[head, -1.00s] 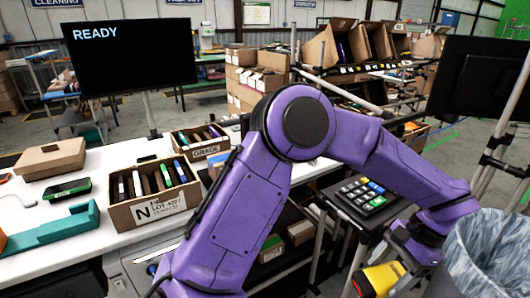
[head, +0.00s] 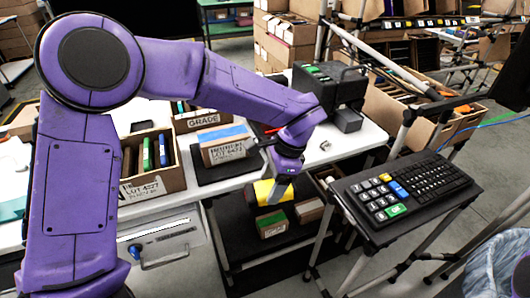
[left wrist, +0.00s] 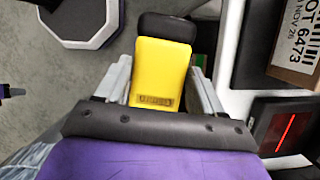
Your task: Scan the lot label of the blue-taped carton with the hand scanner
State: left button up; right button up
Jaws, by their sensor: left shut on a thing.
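The blue-taped carton (head: 224,153) stands on a dark pad on the white table, its printed label facing me. In the left wrist view its lot label (left wrist: 297,38) shows at the upper right, cut by the frame edge. My left gripper (head: 285,168) is shut on the yellow and black hand scanner (head: 272,192), held in front of the table edge, below and right of the carton and apart from it. In the left wrist view the scanner (left wrist: 160,70) sits between the fingers, its black head pointing away.
A keypad (head: 400,193) on a stand is to the right. An open carton (head: 152,182) and the GRADE carton (head: 200,120) stand left of and behind the blue-taped one. A green-taped carton (head: 271,224) sits on the lower shelf. A dark block with a red line (left wrist: 283,128) shows at lower right.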

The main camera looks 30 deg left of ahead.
aim_at(269, 185)
pick_arm(q)
jog(key=r+m+t, duration=0.1)
jog(key=r+m, duration=0.1)
jog(key=m, duration=0.1)
jog(key=r+m+t+p, duration=0.1)
jog(key=m, duration=0.2)
jog(key=r+m+p, duration=0.1)
jog(key=r+m, duration=0.1)
jog(key=m, duration=0.1)
jog(key=shift+s+r+m+t+h, duration=0.3)
jog(key=shift+s+t+h, duration=0.1)
jog(key=m, duration=0.1)
jog(key=m+p, duration=0.1)
jog(key=shift+w+r+m+h, duration=0.25)
jog(key=shift+w+m+h, duration=0.05)
jog(key=shift+w+a, duration=0.25)
jog(key=shift+a, duration=0.15)
jog(key=a, duration=0.1)
jog(key=w+a+f, duration=0.1)
jog(key=a+p, duration=0.1)
jog(key=a, duration=0.1)
jog(key=shift+w+a+f, duration=0.1)
jog(key=shift+w+f, duration=0.1)
jog(key=shift+w, duration=0.2)
pick_arm(e)
notch_tip(269, 185, up, 5)
jog(key=shift+s+r, duration=0.15)
